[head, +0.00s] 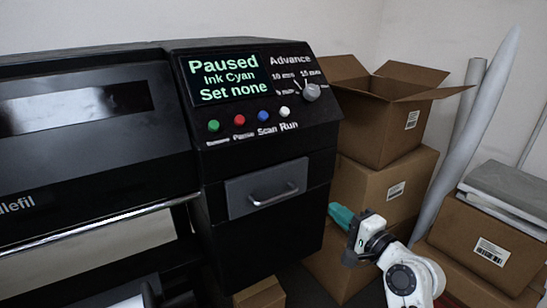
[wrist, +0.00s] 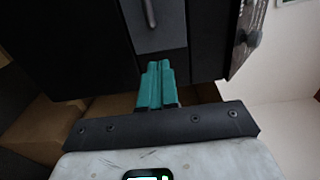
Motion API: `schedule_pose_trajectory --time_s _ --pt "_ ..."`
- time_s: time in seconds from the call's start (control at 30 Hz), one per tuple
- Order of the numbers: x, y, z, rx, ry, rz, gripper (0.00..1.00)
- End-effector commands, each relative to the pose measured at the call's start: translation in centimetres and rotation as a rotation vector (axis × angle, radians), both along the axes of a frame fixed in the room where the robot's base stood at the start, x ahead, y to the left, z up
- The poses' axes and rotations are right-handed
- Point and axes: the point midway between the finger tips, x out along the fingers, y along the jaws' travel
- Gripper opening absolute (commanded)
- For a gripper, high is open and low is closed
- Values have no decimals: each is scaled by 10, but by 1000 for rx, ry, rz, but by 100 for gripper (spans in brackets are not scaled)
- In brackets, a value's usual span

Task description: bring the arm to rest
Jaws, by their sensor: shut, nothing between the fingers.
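My gripper (head: 342,216) shows in the head view at the lower right, at the end of my white arm, just right of the printer's lower cabinet. Its teal fingers also show in the wrist view (wrist: 157,84), pressed together with nothing between them. They point toward the dark front of the black printer (head: 262,135), below its grey drawer (head: 265,188). I cannot tell how wide the gap to the cabinet is.
The printer panel's screen (head: 227,79) reads "Paused, Ink Cyan, Set none". Stacked cardboard boxes (head: 375,190) stand behind my arm. White rolls (head: 470,135) lean at the right, beside a box (head: 485,240) with grey slabs on it.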

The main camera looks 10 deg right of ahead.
Motion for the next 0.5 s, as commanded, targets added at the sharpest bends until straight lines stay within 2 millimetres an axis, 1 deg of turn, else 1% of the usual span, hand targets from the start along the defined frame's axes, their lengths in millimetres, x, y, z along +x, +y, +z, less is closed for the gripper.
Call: schedule_pose_trajectory --time_s 0.07,0.13,0.17,0.27,0.3,0.37,0.4,0.47,0.5 --pt "-4 2 -8 -26 17 5 0" --pt "-14 7 -25 -91 53 19 0" --pt "-20 10 -36 -134 77 29 0" --pt "-53 19 -82 -323 182 80 0" --pt "-70 22 -103 -412 234 111 0" --pt "-100 25 -133 -548 313 167 0" --pt "-121 26 -151 -637 364 207 0" --pt "-154 26 -177 -762 443 275 0" --pt "-177 24 -192 -842 495 324 0"
